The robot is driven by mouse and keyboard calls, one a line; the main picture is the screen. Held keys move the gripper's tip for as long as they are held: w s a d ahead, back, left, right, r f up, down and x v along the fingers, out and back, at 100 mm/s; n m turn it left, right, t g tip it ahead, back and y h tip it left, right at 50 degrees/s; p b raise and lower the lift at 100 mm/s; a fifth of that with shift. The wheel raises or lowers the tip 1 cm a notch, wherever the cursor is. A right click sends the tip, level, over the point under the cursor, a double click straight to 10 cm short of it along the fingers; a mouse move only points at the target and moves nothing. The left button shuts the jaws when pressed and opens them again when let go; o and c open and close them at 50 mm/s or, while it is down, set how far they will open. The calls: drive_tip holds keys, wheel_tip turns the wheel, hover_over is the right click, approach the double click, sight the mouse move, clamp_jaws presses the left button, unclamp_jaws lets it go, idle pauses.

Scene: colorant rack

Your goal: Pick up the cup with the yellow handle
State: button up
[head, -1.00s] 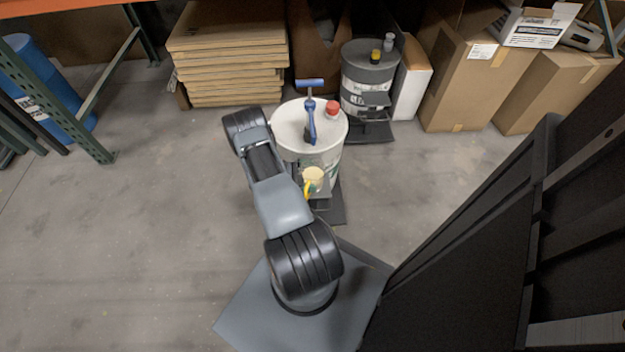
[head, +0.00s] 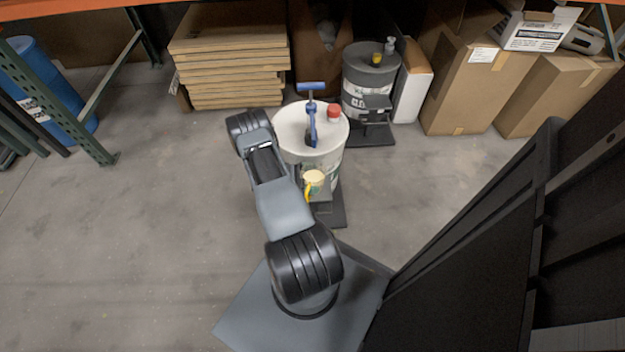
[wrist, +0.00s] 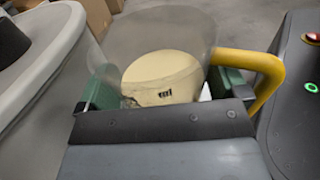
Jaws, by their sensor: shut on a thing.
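The cup with the yellow handle (head: 314,180) is beside the front of the white drum, above a small dark stand. In the wrist view the cup (wrist: 200,32) is clear-walled with a cream-coloured bottom or contents (wrist: 160,78), and its yellow handle (wrist: 262,75) sticks out to the right. My gripper (wrist: 165,90) is shut on the cup, with a green-padded finger on each side of it. In the head view my arm hides most of the gripper. I cannot tell whether the cup still touches the stand.
The white drum (head: 293,125) carries a blue-handled pump (head: 312,122) and a red cap (head: 334,111), close behind the cup. A grey drum (head: 362,66) stands farther back. Cardboard boxes (head: 462,85) and stacked boards (head: 228,60) line the back. The floor at left is clear.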

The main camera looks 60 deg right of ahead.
drive_tip(key=shift+r, duration=0.15)
drive_tip(key=shift+r+p, duration=0.5)
drive_tip(key=shift+r, duration=0.2)
drive_tip(key=s+a+r+p, duration=0.6)
drive_tip(key=s+a+r, duration=0.3)
drive_tip(key=r, duration=0.2)
drive_tip(key=shift+s+a+p, duration=0.3)
drive_tip(key=shift+s+p, duration=0.1)
drive_tip(key=shift+w+r, duration=0.1)
drive_tip(key=shift+r, duration=0.05)
